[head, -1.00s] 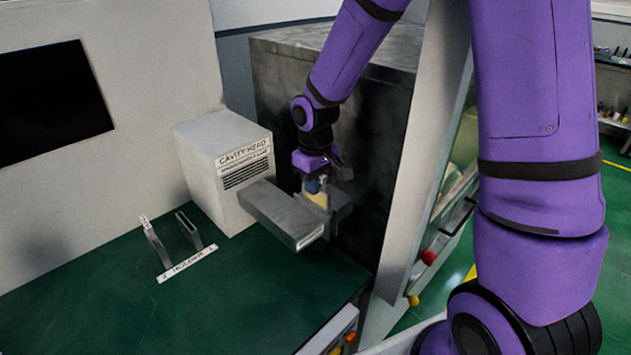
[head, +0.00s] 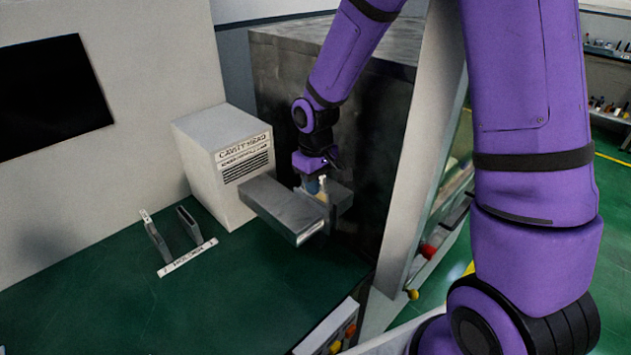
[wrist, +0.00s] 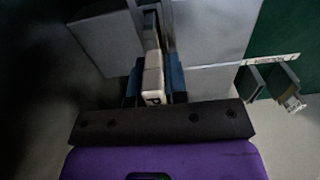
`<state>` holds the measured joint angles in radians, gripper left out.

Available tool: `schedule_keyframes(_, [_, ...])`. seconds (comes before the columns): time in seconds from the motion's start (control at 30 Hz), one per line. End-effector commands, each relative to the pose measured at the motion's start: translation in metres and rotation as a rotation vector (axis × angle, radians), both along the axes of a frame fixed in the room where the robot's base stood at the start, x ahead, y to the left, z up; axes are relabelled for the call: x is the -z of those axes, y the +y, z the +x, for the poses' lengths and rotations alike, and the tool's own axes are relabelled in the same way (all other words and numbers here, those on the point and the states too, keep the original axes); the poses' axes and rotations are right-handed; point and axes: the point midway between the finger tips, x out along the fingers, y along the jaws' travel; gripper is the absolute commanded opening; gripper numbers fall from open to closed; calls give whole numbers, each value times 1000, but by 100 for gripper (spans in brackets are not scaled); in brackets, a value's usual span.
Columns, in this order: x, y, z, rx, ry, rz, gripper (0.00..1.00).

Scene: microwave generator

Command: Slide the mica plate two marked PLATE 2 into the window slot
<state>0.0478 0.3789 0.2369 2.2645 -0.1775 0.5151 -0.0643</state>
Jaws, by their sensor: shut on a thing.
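My gripper (head: 318,186) is shut on a thin plate, whose pale tab (wrist: 153,75) sits between the blue fingertips in the wrist view. The tab carries a dark mark like a P; the rest of its lettering is not readable. A small tan part of the plate (head: 322,196) shows below the fingers in the head view. The gripper is at the right side of the grey rectangular duct (head: 272,205), which extends from the box labelled CAVITY HEAD (head: 222,160). The plate's lower part is hidden, so I cannot tell how far it is in the window slot.
A holder with a white label strip (head: 188,258) and two upright dark slots stands on the green bench (head: 90,295), left of the duct. A pale tab (head: 146,216) shows at its left slot. A dark cabinet (head: 375,130) stands close behind the gripper.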

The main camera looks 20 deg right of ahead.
Motion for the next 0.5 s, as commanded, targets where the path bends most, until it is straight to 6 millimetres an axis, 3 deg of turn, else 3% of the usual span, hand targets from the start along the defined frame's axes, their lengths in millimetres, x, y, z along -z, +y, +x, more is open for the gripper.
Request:
schedule_keyframes(0.47, [8, 0, 0, 0, -1, 0, 0])
schedule_keyframes(0.5, [8, 0, 0, 0, -1, 0, 21])
